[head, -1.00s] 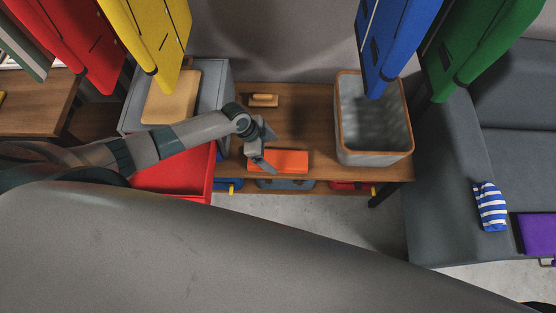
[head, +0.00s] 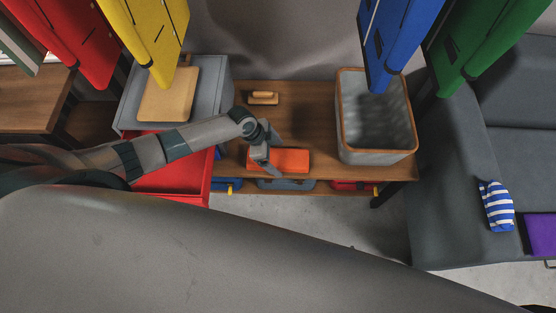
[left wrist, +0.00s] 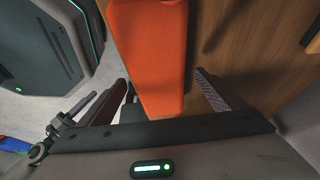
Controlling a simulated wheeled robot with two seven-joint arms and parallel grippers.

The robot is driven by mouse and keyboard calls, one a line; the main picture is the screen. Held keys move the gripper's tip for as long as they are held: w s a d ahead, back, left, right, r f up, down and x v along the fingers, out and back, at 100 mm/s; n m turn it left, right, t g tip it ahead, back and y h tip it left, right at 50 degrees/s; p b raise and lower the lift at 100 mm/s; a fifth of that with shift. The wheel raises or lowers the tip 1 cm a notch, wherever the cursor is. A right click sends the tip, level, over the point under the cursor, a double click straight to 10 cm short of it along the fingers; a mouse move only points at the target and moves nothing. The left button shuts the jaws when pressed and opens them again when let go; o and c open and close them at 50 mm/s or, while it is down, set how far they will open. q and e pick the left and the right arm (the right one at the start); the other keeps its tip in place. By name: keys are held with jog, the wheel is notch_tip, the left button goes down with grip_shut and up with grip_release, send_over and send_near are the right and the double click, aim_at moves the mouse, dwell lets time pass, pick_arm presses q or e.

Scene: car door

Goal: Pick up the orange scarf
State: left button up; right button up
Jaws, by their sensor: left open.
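The orange scarf (head: 289,160) lies folded in a flat block on the wooden bench (head: 318,110), near its front edge. In the left wrist view the scarf (left wrist: 150,50) reaches down between the two fingers of my left gripper (left wrist: 165,92). The fingers stand apart on either side of it, with a gap on the right side. In the head view my left gripper (head: 267,158) is at the scarf's left end and hides part of it. I cannot tell whether either finger touches it. My right gripper is not in view.
A grey basket with a wooden rim (head: 376,155) stands right of the scarf. A small wooden brush (head: 263,98) lies behind. An open red drawer (head: 170,185) is at left. Coloured panels, including a blue one (head: 392,40), hang above. A striped cloth (head: 497,205) lies on the sofa.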

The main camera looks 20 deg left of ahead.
pick_arm(q)
jog(key=shift+w+d+f, duration=0.1)
jog(key=shift+d+f, duration=0.15)
jog(key=shift+f, duration=0.35)
jog(key=c, duration=1.2)
